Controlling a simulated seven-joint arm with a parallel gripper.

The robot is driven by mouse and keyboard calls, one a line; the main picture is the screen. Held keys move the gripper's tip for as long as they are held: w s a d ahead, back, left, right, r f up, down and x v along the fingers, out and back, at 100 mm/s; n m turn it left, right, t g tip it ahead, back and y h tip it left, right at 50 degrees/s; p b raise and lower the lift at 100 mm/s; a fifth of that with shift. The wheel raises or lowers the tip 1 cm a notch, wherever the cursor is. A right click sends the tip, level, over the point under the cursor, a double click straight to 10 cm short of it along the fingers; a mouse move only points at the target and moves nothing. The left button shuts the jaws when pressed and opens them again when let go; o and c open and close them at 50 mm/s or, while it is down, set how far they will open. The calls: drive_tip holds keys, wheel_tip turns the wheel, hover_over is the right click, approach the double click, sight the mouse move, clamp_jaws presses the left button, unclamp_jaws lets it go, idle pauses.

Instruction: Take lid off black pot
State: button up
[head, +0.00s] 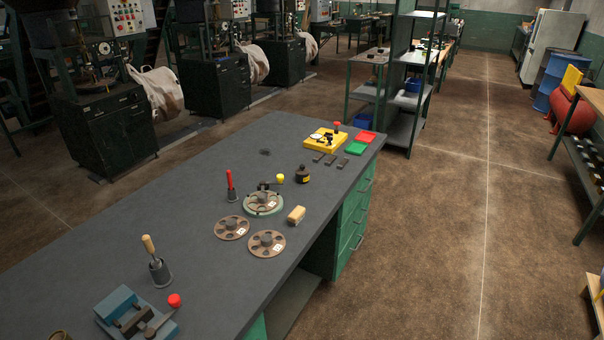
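A small black pot (303,175) stands upright on the dark grey workbench (180,215), right of the bench's middle. It has a narrower dark top, which looks like its lid (302,167), and a small yellow mark on its side. The lid appears to sit on the pot, though the seam is too small to make out. My gripper is not in view.
Left of the pot is a green round fixture (263,203) with a yellow-knobbed lever. Near it are two brown discs (231,228), a brush (296,215) and a red-handled tool (230,188). A yellow tray (325,141) stands behind. A blue vise (135,315) is front left.

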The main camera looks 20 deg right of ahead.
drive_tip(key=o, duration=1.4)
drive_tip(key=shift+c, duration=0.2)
